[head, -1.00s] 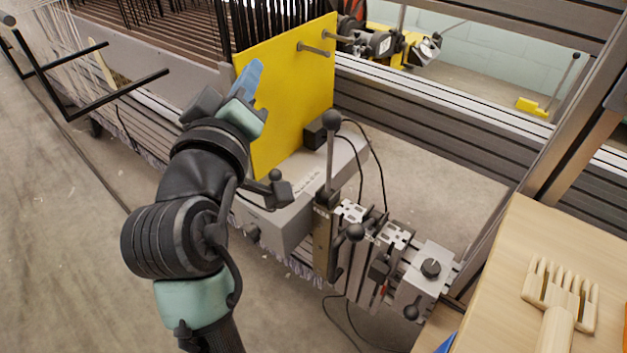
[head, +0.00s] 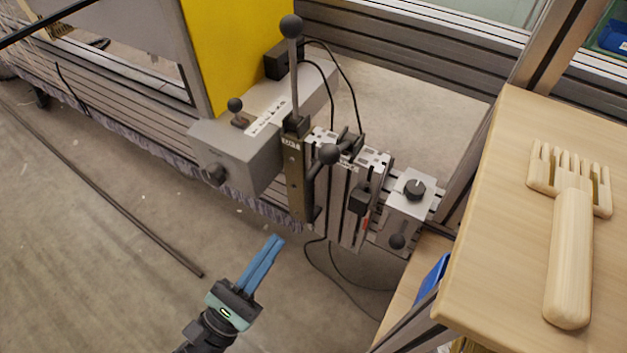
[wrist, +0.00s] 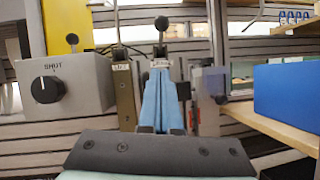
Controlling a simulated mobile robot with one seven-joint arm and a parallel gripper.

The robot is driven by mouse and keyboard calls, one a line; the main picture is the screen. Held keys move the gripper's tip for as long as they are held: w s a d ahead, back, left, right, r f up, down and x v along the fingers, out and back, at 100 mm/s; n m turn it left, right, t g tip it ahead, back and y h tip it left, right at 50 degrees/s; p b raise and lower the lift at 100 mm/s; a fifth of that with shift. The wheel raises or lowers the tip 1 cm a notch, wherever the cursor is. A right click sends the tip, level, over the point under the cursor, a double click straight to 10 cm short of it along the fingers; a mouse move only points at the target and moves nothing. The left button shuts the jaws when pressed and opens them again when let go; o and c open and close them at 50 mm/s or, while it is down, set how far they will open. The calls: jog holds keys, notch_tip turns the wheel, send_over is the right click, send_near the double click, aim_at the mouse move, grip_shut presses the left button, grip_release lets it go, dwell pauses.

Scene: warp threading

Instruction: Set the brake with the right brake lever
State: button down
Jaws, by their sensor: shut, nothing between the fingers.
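Two ball-topped levers stand on the metal frame. One has a long shaft and a black ball (head: 291,26), rising from an olive bracket (head: 297,185). The other's black ball (head: 329,153) is just right of that bracket. In the wrist view, the right-hand lever's ball (wrist: 162,22) shows above my fingers, and a second ball (wrist: 118,55) is to its left. My gripper (head: 273,247) has its blue fingers together and empty, below and in front of the levers, apart from them. In the wrist view, the fingers (wrist: 161,100) hide the right lever's lower part.
A grey box (head: 235,150) with a knob and a yellow panel (head: 228,50) are left of the levers. A smaller knob box (head: 408,205) is right. A wooden table (head: 490,270) with a wooden comb (head: 570,230) fills the right side. Cables hang below the levers.

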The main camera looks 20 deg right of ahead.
jog(key=shift+d, duration=0.1)
jog(key=b, duration=0.3)
send_near(341, 148)
jog(key=x, duration=0.2)
jog(key=shift+w+d+r, duration=0.3)
jog(key=shift+r, duration=0.25)
jog(key=shift+r, duration=0.1)
